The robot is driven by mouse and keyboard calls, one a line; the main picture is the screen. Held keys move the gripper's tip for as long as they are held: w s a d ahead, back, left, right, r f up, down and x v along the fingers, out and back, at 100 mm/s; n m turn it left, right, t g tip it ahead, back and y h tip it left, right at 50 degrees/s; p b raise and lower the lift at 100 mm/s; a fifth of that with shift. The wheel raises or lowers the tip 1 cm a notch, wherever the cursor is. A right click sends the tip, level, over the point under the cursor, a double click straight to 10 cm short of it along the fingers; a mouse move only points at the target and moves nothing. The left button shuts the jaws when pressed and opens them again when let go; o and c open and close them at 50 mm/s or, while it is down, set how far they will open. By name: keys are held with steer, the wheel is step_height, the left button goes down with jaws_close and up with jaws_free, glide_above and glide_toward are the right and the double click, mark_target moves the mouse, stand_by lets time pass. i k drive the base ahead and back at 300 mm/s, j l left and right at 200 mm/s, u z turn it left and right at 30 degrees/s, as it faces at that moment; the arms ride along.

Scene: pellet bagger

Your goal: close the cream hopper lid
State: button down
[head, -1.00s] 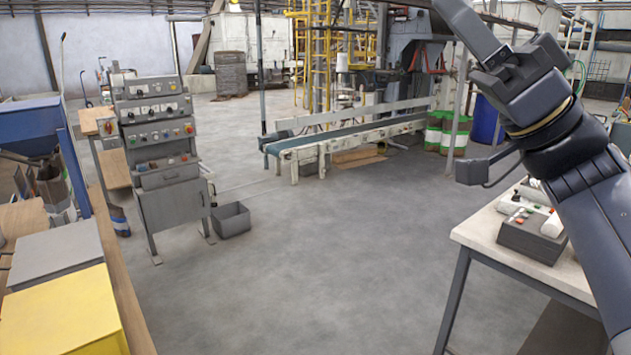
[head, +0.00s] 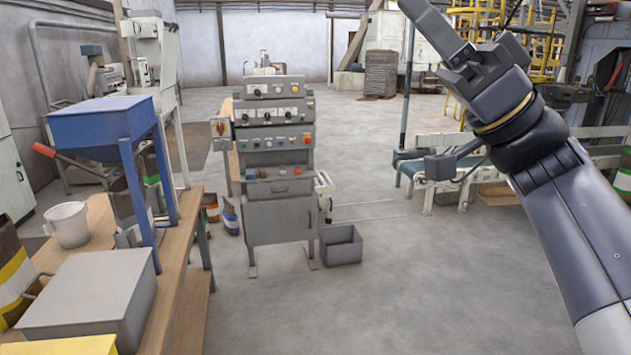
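I cannot make out a cream hopper lid for certain. A blue hopper (head: 103,125) stands on blue legs on the wooden bench at the left, with a red-handled lever (head: 48,152) sticking out to its left. A pale cream-grey machine (head: 150,50) stands behind it; I cannot tell whether it has a lid. My gripper (head: 428,14) is raised at the upper right, far from both, touching nothing visible. Its fingers overlap from this side, so their opening is hidden.
A wooden bench (head: 178,290) carries a grey box (head: 95,285), a white mug (head: 68,224) and a yellow surface (head: 60,346). A grey control console (head: 278,160) stands mid-floor, with a grey bin (head: 341,245) beside it. A conveyor (head: 440,165) lies behind my arm. The floor right of the bin is clear.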

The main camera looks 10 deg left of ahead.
mark_target(170, 39)
steer(key=i+j+u, duration=0.1)
steer(key=i+u, duration=0.25)
steer(key=i, duration=0.5)
steer(key=i+l+u, duration=0.1)
steer(key=i+u, duration=0.2)
steer(key=i, duration=1.05)
steer(key=i+j+z, duration=0.15)
steer(key=i, duration=0.4)
steer(key=i+j, duration=0.1)
steer(key=i, duration=0.5)
steer(key=i+j+u, duration=0.3)
steer(key=i+j, duration=0.6)
steer(key=i, duration=0.15)
